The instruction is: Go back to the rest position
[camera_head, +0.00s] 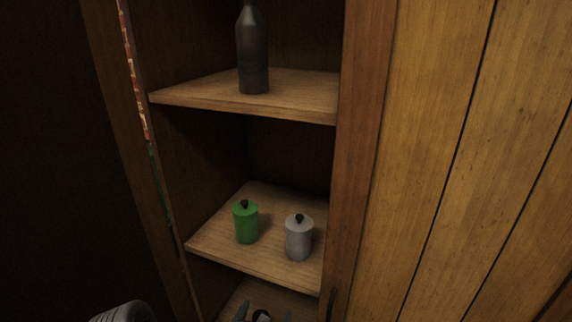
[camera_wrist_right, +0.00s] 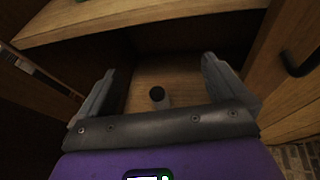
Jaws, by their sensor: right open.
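A green jar (camera_head: 246,223) with a black knob stands upright on the middle shelf, left of a grey jar (camera_head: 299,238) with a black knob. My right gripper (camera_head: 265,309) is at the bottom edge of the head view, below that shelf and in front of the lower shelf. In the right wrist view its fingers (camera_wrist_right: 159,68) are wide apart. My left gripper is not in view.
A dark bottle (camera_head: 253,52) stands on the upper shelf (camera_head: 300,97). The middle shelf's front edge (camera_wrist_right: 150,22) crosses above the gripper. The cabinet's right post (camera_head: 358,150) and a dark handle (camera_wrist_right: 300,62) are close on the right. The left side is dark.

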